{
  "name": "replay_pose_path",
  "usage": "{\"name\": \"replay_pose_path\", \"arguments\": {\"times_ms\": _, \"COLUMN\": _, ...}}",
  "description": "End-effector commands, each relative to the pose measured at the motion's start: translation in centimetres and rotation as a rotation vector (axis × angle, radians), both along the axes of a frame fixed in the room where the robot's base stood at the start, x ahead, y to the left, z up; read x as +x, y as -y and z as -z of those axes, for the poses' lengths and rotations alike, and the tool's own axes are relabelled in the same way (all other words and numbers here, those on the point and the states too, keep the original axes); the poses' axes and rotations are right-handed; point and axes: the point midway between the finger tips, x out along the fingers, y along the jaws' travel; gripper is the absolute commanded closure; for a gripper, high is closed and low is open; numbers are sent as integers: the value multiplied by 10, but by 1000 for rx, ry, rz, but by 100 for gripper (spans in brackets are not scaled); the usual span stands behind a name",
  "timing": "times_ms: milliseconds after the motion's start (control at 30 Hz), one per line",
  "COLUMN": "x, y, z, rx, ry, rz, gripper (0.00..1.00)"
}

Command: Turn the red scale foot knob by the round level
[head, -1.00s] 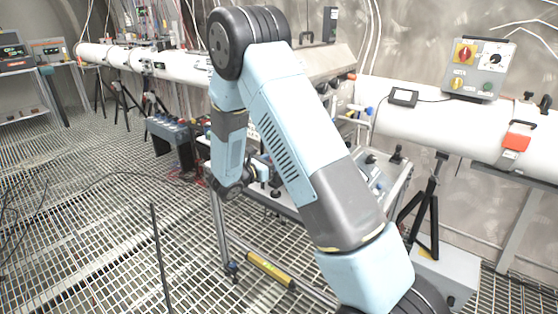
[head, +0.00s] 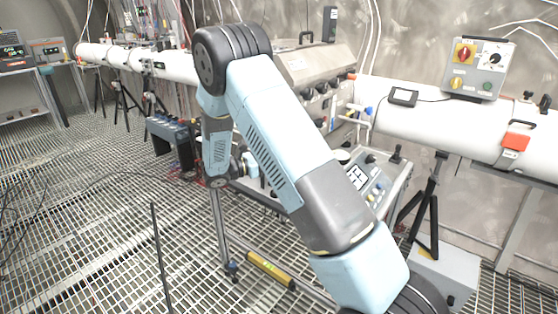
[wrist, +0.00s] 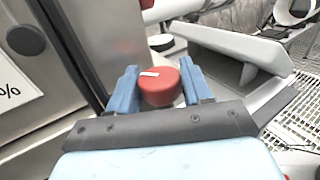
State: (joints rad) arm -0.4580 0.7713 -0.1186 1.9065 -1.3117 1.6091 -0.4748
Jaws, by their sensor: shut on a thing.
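The red knob (wrist: 160,90) shows in the wrist view between the two blue fingers of my gripper (wrist: 159,88). It has a round body with a white mark on its top. My gripper is shut on the knob, with one finger on its left and one on its right. In the head view my arm hides the gripper and the knob. I cannot make out the round level in either view.
A grey tilted casing (wrist: 235,50) stands close on the right. In the head view a white pipe (head: 430,115) runs behind the cart.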

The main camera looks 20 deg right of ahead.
Motion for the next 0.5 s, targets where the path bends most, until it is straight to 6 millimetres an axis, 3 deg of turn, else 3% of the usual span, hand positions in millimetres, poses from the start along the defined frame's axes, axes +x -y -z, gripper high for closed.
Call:
{"name": "replay_pose_path", "arguments": {"times_ms": 133, "x": 4, "y": -2, "z": -2, "rx": 1, "ry": 8, "rz": -9, "gripper": 81}}
{"name": "replay_pose_path", "arguments": {"times_ms": 167, "x": 4, "y": -2, "z": -3, "rx": 1, "ry": 9, "rz": -9, "gripper": 49}}
{"name": "replay_pose_path", "arguments": {"times_ms": 200, "x": 4, "y": -2, "z": -3, "rx": 1, "ry": 9, "rz": -9, "gripper": 45}}
{"name": "replay_pose_path", "arguments": {"times_ms": 367, "x": 3, "y": 0, "z": -2, "rx": 0, "ry": 6, "rz": -5, "gripper": 31}}
{"name": "replay_pose_path", "arguments": {"times_ms": 500, "x": 2, "y": 1, "z": -2, "rx": 0, "ry": 5, "rz": -3, "gripper": 31}}
